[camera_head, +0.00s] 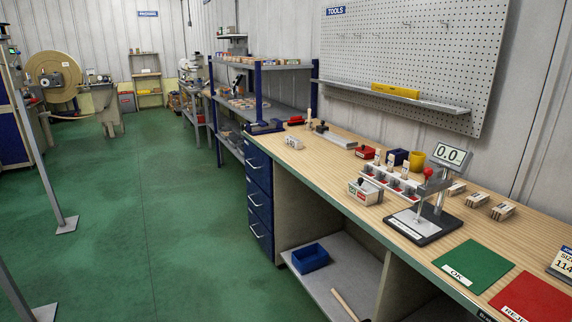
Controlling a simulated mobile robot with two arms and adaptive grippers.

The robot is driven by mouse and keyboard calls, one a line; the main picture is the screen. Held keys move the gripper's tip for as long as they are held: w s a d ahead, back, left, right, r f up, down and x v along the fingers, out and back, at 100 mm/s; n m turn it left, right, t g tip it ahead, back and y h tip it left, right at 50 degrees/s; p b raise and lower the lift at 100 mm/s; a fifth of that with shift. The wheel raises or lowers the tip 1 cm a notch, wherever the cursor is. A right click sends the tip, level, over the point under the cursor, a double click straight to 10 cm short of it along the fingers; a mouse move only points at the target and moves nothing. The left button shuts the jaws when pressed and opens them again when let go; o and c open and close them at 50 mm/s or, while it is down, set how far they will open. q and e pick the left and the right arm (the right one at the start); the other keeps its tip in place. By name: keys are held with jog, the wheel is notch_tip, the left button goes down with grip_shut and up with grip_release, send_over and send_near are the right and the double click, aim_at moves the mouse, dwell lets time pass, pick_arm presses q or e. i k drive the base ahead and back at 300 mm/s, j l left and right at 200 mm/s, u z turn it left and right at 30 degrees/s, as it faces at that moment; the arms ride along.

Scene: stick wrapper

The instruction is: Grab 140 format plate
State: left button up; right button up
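I cannot make out a plate marked 140 in the head view. Several small pale blocks with dark markings (503,211) lie on the wooden workbench (335,168) at the right, beside a gauge stand; their labels are too small to read. A size sign (562,262) showing 114 is cut off by the right edge. Neither of my grippers is in view.
The gauge stand (412,226) with its "0.0" display (449,156) stands on the bench. A green OK mat (474,265) and red reject mat (535,298) lie in front. A blue bin (310,258) sits below. Green floor (165,220) at left is largely clear.

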aim_at(297, 144)
jog(key=i+j+z, duration=0.1)
jog(key=i, duration=1.35)
jog(key=i+j+z, duration=0.1)
jog(key=i+z, duration=0.25)
jog(key=i+j+z, duration=0.35)
jog(key=i, duration=0.2)
jog(key=l, duration=0.1)
